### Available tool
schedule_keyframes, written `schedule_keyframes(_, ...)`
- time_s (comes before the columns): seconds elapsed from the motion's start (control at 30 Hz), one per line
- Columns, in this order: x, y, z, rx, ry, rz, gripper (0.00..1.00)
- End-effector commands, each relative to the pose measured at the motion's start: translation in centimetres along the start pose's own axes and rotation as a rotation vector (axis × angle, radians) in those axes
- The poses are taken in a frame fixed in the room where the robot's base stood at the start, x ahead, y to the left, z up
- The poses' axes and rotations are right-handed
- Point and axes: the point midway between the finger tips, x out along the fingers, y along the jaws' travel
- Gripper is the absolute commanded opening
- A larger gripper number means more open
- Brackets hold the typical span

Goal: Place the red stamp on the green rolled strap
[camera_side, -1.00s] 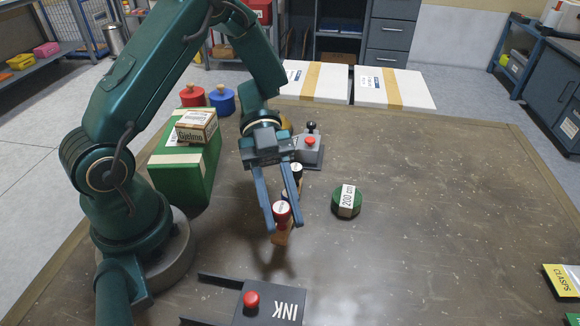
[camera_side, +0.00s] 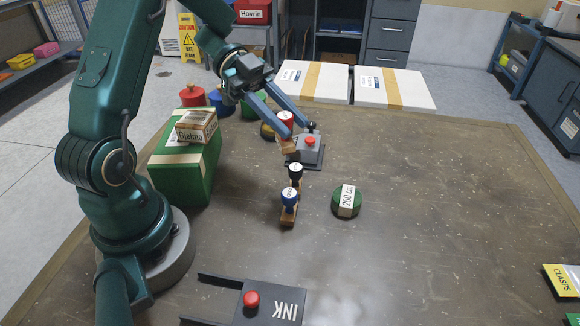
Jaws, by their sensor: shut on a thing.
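The red stamp (camera_side: 286,118) has a red and white top and a wooden base. My gripper (camera_side: 298,130) is shut on it and holds it up, near the grey device at the back of the table. The green rolled strap (camera_side: 357,204) is a low round roll with a white "200 cm" label. It lies on the table, to the right of and nearer than my gripper, with nothing on top of it.
A blue-topped stamp (camera_side: 289,196) and a black-topped stamp (camera_side: 296,170) stand left of the strap. The grey device (camera_side: 308,153) has a red button. A green box (camera_side: 190,178) carries a small carton (camera_side: 196,126). The ink station (camera_side: 268,303) is in front. The table's right side is largely clear.

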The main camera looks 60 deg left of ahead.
Motion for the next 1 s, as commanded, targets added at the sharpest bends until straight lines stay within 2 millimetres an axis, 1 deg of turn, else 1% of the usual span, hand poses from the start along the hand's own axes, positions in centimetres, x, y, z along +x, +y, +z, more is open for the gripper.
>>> schedule_keyframes(0.03, -0.2, -1.4, -0.5, -0.033, -0.006, -0.09, 0.0)
schedule_keyframes(0.1, -0.7, -3.3, -1.1, -0.08, -0.012, -0.204, 0.0)
schedule_keyframes(0.2, -1.4, -4.6, -1.8, -0.117, -0.017, -0.287, 0.0)
schedule_keyframes(0.27, -1.4, -4.8, -2.0, -0.123, -0.017, -0.298, 0.0)
schedule_keyframes(0.3, -1.0, -4.8, -2.1, -0.127, -0.017, -0.301, 0.0)
schedule_keyframes(0.37, -0.1, -4.8, -1.9, -0.13, -0.016, -0.299, 0.0)
schedule_keyframes(0.6, 6.0, -5.0, -0.9, -0.131, -0.017, -0.291, 0.0)
schedule_keyframes(0.73, 8.9, -5.1, -0.5, -0.131, -0.019, -0.291, 0.0)
schedule_keyframes(0.83, 10.5, -5.3, -0.2, -0.129, -0.018, -0.294, 0.0)
schedule_keyframes(1.0, 11.6, -5.4, 0.1, -0.128, -0.019, -0.298, 0.0)
